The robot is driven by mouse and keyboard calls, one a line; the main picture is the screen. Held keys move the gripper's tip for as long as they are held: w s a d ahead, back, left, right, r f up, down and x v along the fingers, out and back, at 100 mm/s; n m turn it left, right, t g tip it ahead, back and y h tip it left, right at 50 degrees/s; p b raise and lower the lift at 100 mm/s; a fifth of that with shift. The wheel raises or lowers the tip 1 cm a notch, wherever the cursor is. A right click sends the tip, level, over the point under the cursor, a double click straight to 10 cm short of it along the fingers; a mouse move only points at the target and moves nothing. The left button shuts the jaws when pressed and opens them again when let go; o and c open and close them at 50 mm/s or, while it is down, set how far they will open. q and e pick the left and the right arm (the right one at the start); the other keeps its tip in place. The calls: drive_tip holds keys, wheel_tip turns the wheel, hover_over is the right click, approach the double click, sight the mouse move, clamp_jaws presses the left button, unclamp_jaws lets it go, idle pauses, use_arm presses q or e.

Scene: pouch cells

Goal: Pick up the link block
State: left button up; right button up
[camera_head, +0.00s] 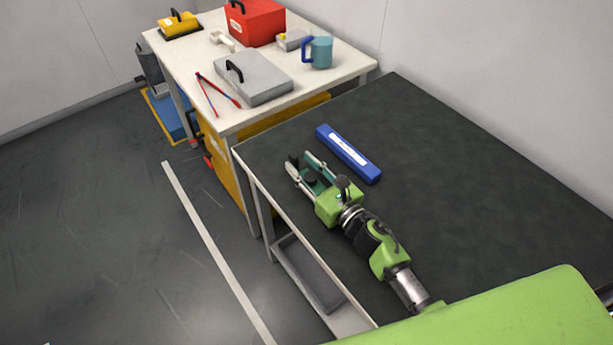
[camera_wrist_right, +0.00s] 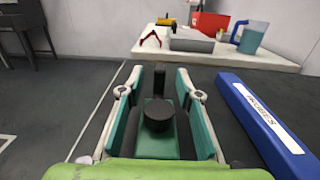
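My right gripper (camera_head: 306,164) is low over the dark table, pointing to its far left edge. It also shows in the wrist view (camera_wrist_right: 159,88), with its green-padded fingers spread apart. Between the fingers are a small black upright block (camera_wrist_right: 159,78) and a black round knob (camera_wrist_right: 158,112). I cannot tell whether these are the link block or parts of my gripper. Neither finger visibly presses on them. A blue bar with a white label (camera_head: 348,153) lies right of the gripper, apart from it, and also shows in the wrist view (camera_wrist_right: 262,122). My left gripper is not in view.
The dark table (camera_head: 470,190) is clear right of the blue bar.

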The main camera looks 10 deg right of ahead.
sight(297, 160)
drive_tip(key=shift+x, duration=1.5)
clamp_jaws()
drive_tip(key=shift+r, duration=0.1)
